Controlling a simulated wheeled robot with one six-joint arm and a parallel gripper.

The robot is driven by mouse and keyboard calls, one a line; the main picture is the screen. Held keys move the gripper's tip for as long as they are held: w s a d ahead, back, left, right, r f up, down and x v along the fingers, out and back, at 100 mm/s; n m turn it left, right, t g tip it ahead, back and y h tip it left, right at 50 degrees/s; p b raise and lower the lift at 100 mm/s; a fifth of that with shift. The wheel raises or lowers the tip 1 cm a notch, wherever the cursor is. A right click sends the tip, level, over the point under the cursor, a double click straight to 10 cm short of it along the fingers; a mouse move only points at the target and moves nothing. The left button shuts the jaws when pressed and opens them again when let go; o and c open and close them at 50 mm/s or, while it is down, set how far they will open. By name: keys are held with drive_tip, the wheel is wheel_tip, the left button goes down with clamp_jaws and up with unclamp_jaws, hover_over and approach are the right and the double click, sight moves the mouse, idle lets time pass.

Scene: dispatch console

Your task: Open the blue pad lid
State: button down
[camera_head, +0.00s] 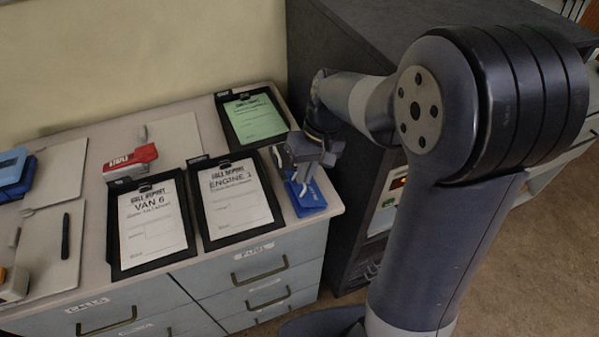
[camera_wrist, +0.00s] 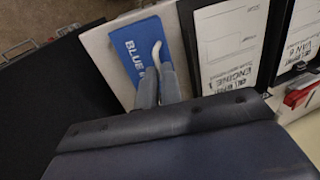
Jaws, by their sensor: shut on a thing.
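The blue pad lid (camera_head: 311,200) lies at the right end of the counter, beside the ENGINE clipboard. In the wrist view the lid (camera_wrist: 132,44), lettered "BLUE", looks flat, with a pale curved tab (camera_wrist: 156,51) at its edge. My gripper (camera_head: 302,180) is over the lid in the head view and hides part of it. In the wrist view my gripper (camera_wrist: 158,88) is shut on the tab, whose free end shows beyond the fingertips. The held part is hidden between the fingers.
The ENGINE clipboard (camera_head: 233,198) lies close on the left, with the VAN 6 clipboard (camera_head: 151,224) beyond it. A green-sheet clipboard (camera_head: 254,117) lies behind. A dark cabinet (camera_head: 318,52) stands close on the right.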

drive_tip(key=shift+w+d+r+y, duration=0.1)
drive_tip(key=shift+d+r+y, duration=0.05)
drive_tip(key=shift+d+y, duration=0.3)
drive_tip(key=c, duration=1.6)
unclamp_jaws()
drive_tip(key=v, duration=1.1)
drive_tip(key=shift+w, duration=0.1)
